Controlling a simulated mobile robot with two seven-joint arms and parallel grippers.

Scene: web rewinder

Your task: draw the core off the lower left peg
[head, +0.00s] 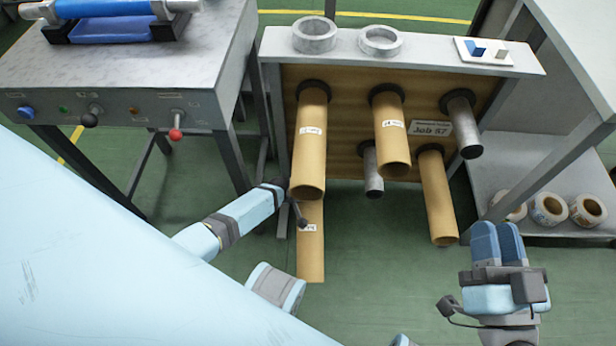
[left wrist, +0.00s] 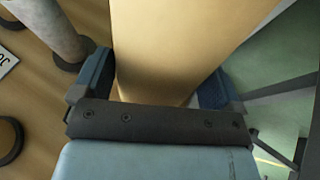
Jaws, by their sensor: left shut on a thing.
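The lower left core (head: 310,255) is a tan tube with a white label. It hangs behind and below the upper left core (head: 313,160), which hides its upper part and its peg. Its near end reaches lower in the head view than that of the lower right core (head: 438,200). My left gripper comes in from the left beside it. In the left wrist view my left gripper (left wrist: 155,82) is shut on the tan core (left wrist: 175,45), one blue finger on each side. My right gripper (head: 498,245) is at the lower right, fingers together and empty, away from the rack.
The upper middle core (head: 392,140) sits on its peg. The upper right peg (head: 463,125) and lower middle peg (head: 372,172) are bare. Grey rings (head: 315,34) stand on the rack top. A control bench (head: 130,75) is left; rolls (head: 550,208) lie on a shelf right.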

